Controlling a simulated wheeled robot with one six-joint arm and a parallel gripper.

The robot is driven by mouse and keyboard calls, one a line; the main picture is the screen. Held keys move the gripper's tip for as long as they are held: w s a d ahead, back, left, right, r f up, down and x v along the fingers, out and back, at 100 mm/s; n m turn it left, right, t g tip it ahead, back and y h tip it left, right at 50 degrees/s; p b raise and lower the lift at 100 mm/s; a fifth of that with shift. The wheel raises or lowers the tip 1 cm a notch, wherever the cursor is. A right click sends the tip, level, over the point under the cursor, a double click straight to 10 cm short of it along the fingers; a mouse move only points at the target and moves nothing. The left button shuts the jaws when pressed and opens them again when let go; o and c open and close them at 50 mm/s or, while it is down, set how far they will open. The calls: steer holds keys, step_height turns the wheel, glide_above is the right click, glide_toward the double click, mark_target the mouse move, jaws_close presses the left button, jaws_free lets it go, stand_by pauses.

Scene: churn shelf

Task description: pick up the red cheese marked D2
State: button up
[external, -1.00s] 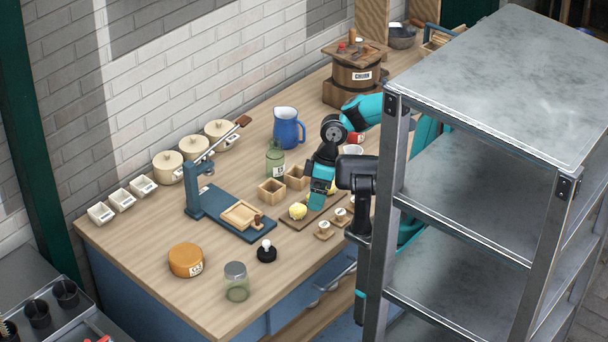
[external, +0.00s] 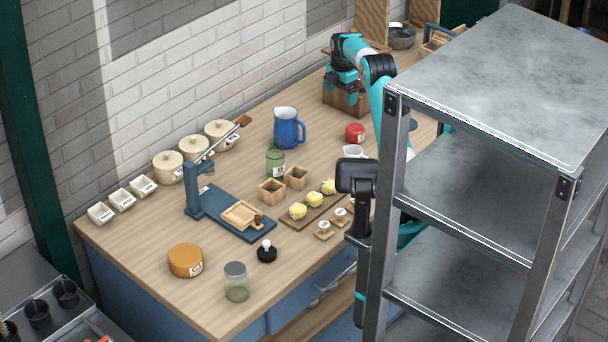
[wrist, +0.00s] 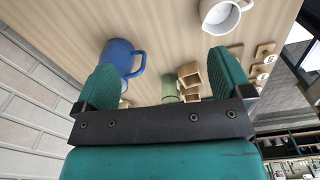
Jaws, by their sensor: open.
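The red cheese (external: 355,131) is a small round red block on the wooden counter, right of the blue jug. It has a pale label too small to read in the external view. I cannot make the cheese out in the wrist view. My gripper (external: 341,84) is in front of the wooden barrel at the back, raised above the counter and beyond the cheese. In the wrist view my gripper (wrist: 161,77) has its two teal fingers wide apart with nothing between them.
The blue jug (external: 288,129) and a white cup (external: 353,152) stand near the cheese. The wooden barrel (external: 347,101) is close to my gripper. A metal shelf (external: 500,80) rises at the right front.

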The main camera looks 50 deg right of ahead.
steer(key=n, duration=0.1)
glide_above(355, 127)
steer(key=s, duration=0.1)
step_height(355, 127, down, 2)
steer(key=f, duration=0.7)
steer(key=f+p, duration=0.1)
steer(key=f, duration=0.3)
steer(key=shift+a+f, duration=0.15)
steer(key=shift+a, duration=0.25)
steer(key=shift+w+d+f+p, duration=0.15)
steer(key=shift+f+p, duration=0.15)
steer(key=shift+f, duration=0.65)
steer(key=shift+w+d+f+p, duration=0.1)
steer(key=shift+f+p, duration=0.15)
steer(key=shift+f, duration=0.75)
steer(key=shift+w+d+f+p, duration=0.15)
steer(key=shift+f+p, duration=0.15)
steer(key=shift+f, duration=0.65)
steer(key=shift+a, duration=0.1)
steer(key=c, duration=1)
steer(key=shift+c, duration=0.4)
steer(key=shift+r, duration=0.15)
